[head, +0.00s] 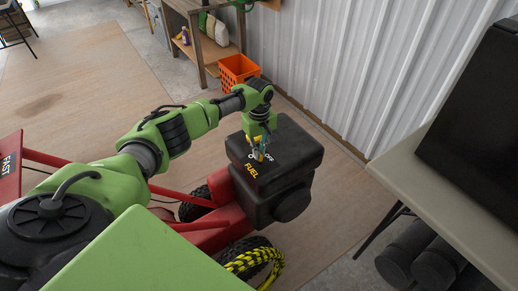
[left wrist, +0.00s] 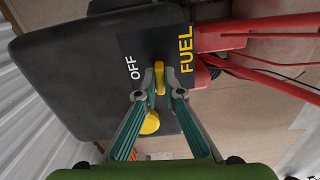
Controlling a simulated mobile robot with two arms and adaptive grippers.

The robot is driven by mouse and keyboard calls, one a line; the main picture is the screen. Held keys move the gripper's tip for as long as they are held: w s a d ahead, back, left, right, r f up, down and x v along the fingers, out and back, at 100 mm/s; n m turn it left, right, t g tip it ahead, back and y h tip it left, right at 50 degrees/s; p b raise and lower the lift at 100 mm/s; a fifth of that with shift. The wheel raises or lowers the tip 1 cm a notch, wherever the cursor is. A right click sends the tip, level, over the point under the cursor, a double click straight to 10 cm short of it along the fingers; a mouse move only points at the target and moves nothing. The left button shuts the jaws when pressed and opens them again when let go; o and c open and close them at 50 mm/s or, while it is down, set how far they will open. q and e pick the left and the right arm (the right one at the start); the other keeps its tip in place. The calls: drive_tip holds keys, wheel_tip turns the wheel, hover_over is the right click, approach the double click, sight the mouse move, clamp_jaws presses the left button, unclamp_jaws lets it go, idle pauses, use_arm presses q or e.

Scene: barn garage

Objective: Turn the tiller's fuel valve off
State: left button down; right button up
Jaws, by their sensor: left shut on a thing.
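The tiller's black engine housing (head: 290,150) carries a yellow FUEL label (head: 250,172) and a white OFF label (left wrist: 133,68). The yellow fuel valve handle (left wrist: 159,78) sits between those two labels in the left wrist view. My left gripper (head: 262,150) is over the top of the housing. In the left wrist view its two fingertips (left wrist: 159,82) are shut on the handle from both sides. A rounded yellow piece (left wrist: 150,123) shows between the fingers; its link to the handle is unclear. In the head view the gripper covers most of the valve and part of a white label. My right gripper is out of view.
The tiller's red frame (head: 205,233) and black wheels stand on the floor below my arm. A beige table (head: 440,190) is at the right. An orange crate (head: 238,70) and wooden shelf (head: 200,40) stand behind, by the corrugated wall (head: 350,70).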

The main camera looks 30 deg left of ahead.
use_arm(q)
drive_tip(key=shift+d+r+m+p, duration=0.15)
drive_tip(key=shift+r+m+p, duration=0.1)
drive_tip(key=shift+m+p, duration=0.65)
drive_tip(key=shift+f+m+p, duration=0.15)
drive_tip(key=shift+m+p, duration=0.55)
drive_tip(key=m, duration=0.3)
drive_tip(key=shift+w+f+m, duration=0.1)
drive_tip(key=shift+m, duration=0.2)
drive_tip(key=m, duration=0.3)
drive_tip(key=shift+m, duration=0.3)
drive_tip(key=m, duration=0.6)
drive_tip(key=shift+d+m+p, duration=0.1)
drive_tip(key=shift+m+p, duration=0.2)
drive_tip(key=c, duration=2.2)
unclamp_jaws()
drive_tip(key=shift+o, duration=0.2)
